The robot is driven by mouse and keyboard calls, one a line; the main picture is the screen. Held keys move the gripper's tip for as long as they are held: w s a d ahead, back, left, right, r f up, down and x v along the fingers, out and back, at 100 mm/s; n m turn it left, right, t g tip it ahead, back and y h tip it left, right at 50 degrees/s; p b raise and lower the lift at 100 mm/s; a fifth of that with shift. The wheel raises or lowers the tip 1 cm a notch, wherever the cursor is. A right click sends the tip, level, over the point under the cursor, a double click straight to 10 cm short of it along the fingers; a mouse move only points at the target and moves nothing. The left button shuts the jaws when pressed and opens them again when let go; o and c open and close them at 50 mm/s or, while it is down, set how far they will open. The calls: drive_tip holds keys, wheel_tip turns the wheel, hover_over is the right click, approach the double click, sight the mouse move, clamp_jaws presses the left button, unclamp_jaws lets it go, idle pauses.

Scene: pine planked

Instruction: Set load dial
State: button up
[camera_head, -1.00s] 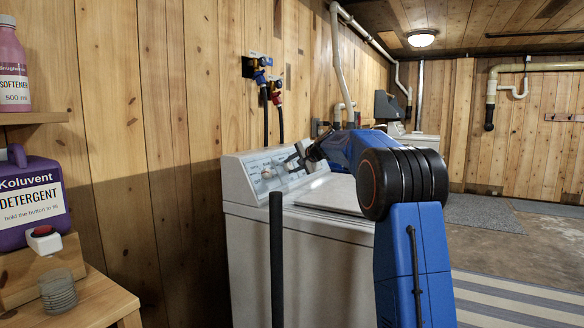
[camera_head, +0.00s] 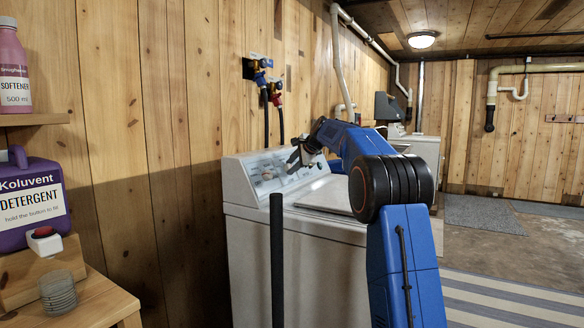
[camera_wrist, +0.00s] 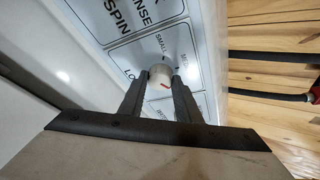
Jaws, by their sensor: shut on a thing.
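The washing machine (camera_head: 290,255) stands against the plank wall, its slanted control panel (camera_head: 240,178) at the back of the top. In the wrist view the load dial (camera_wrist: 159,76) is a pale round knob with a red mark on its face. The labels "SMALL" and the start of another word sit beside it on the panel (camera_wrist: 125,58). My gripper (camera_wrist: 157,92) has one dark finger on each side of the dial and is shut on it. In the head view my gripper (camera_head: 295,160) is at the panel, and the dial is too small to tell there.
Hoses and taps (camera_head: 268,85) hang on the wall behind. A wooden stand with a detergent jug (camera_head: 30,205) is at left. The floor at right is open.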

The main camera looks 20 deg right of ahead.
idle(0.4)
drive_tip(key=o, duration=1.1)
drive_tip(key=shift+c, duration=0.2)
drive_tip(key=v, duration=1.7)
drive_tip(key=shift+r, duration=0.25)
